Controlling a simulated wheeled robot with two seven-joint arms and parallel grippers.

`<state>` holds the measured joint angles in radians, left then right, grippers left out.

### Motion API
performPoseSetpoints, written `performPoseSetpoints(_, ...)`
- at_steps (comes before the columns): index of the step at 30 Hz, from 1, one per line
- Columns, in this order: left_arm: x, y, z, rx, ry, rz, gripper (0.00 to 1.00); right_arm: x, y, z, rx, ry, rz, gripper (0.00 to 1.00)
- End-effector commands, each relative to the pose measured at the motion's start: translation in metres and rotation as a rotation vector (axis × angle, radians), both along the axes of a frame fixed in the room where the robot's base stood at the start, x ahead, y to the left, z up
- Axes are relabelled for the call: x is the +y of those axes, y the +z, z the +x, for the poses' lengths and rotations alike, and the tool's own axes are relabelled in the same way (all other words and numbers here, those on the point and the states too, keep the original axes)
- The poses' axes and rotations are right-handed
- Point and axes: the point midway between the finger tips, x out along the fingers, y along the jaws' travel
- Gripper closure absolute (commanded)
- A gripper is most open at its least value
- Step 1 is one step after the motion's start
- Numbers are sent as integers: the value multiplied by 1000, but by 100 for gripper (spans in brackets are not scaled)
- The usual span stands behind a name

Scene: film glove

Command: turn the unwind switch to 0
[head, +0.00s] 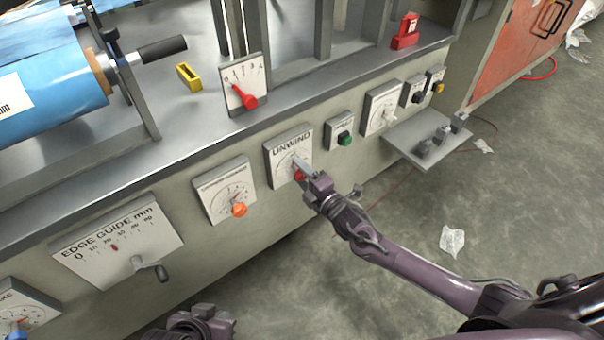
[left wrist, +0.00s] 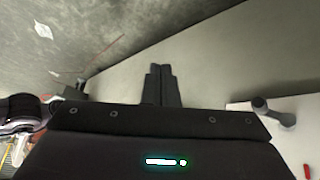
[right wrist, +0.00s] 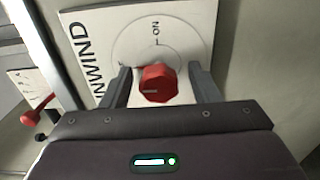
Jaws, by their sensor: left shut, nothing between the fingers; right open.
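The unwind switch is a red knob (right wrist: 158,84) on a white panel (right wrist: 185,25) lettered UNWIND. In the right wrist view a pale mark on the knob points left, and the dial's small marks are above the knob. My right gripper (head: 303,170) is open, with one finger on each side of the knob; I cannot tell whether they touch it. In the head view the gripper partly hides the knob and dial. My left gripper (left wrist: 160,70) is shut and empty, away from the switch; its wrist shows at the bottom of the head view.
A panel with an orange knob (head: 239,210) is left of the unwind panel, and a green button (head: 345,138) is to its right. An edge guide panel (head: 118,240) with a crank is further left. A small shelf (head: 447,152) juts out at the right. Open floor lies in front.

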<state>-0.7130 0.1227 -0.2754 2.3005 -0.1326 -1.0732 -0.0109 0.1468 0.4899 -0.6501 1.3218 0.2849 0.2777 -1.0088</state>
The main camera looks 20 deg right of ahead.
Motion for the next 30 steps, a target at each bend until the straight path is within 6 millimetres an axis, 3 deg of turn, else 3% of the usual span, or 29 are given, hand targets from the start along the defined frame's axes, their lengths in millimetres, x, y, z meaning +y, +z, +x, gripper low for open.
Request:
performPoseSetpoints(5, 0, 2, 0, 3, 1, 2, 100, -3, 1, -6, 0, -1, 0, 45)
performPoseSetpoints(18, 22, 4, -7, 97, 33, 64, 100, -25, 0, -68, 2, 0, -1, 45)
performPoseSetpoints(30, 23, 1, -5, 110, 37, 69, 100, -27, 0, -73, 0, 0, 0, 45)
